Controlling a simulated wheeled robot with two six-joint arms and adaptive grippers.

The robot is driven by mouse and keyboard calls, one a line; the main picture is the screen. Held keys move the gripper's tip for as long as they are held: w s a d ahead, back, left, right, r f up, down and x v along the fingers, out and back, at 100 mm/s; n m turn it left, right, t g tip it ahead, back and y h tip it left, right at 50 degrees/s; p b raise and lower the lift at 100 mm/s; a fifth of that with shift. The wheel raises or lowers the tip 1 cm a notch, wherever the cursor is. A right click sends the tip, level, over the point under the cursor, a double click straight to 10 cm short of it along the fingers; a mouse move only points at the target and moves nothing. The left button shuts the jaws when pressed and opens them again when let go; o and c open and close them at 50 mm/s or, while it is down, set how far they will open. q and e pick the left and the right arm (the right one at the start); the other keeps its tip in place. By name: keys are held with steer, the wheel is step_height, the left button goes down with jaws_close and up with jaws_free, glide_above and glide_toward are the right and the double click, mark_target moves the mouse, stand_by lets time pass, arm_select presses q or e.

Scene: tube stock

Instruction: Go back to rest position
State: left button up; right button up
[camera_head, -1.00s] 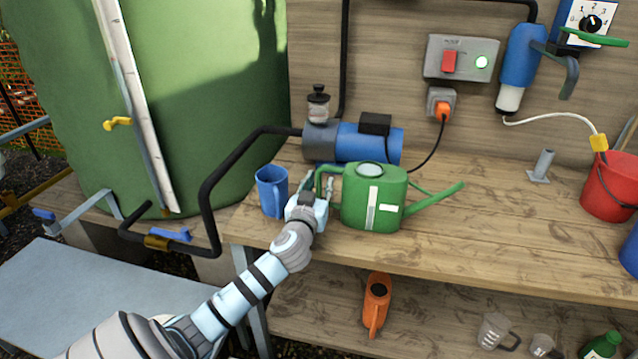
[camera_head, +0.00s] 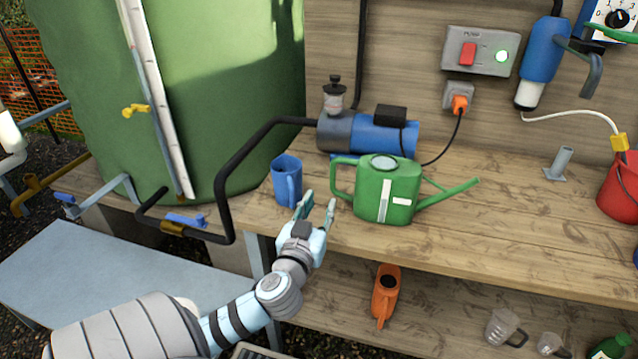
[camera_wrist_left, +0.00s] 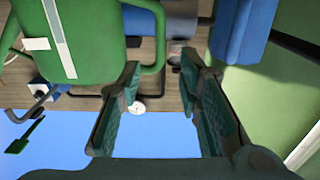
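My left gripper (camera_head: 318,212) is open and empty at the front edge of the wooden bench. It is just in front of the gap between a blue jug (camera_head: 287,182) and a green watering can (camera_head: 386,190), apart from both. In the left wrist view my open fingers (camera_wrist_left: 160,95) have nothing between them. The watering can's handle (camera_wrist_left: 152,45) is on one side there and the blue jug (camera_wrist_left: 243,30) on the other. My right gripper is not seen.
A blue pump (camera_head: 375,135) stands behind the can. A black pipe (camera_head: 228,190) bends down left of the jug beside the green tank (camera_head: 225,90). A red bucket (camera_head: 622,188) is at the right.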

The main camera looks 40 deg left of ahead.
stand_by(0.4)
arm_select(q)
steer(key=s+d+f+m+g+h, duration=0.1)
steer(key=s+d+f+g+h, duration=0.15)
steer(key=s+f+g, duration=0.35)
steer(key=s+d+f+m+g+h, duration=0.1)
steer(key=s+d+f, duration=0.25)
steer(key=f, duration=0.55)
steer(key=s+d+f+m+g+h, duration=0.5)
steer(key=s+d+f, duration=0.2)
steer(key=s+d, duration=0.45)
step_height(320, 180, down, 13)
steer(key=s+a+g+p, duration=0.1)
steer(key=s+a+p, duration=0.15)
steer(key=p, duration=0.25)
steer(key=s+a+f+g+p, duration=0.1)
steer(key=s+f+p, duration=0.3)
steer(key=s+f, duration=0.5)
steer(key=s, duration=0.4)
steer(key=shift+s+n+g, duration=0.2)
steer(key=shift+n+g, duration=0.1)
steer(key=shift+f+y, duration=0.1)
steer(key=shift+y, duration=0.15)
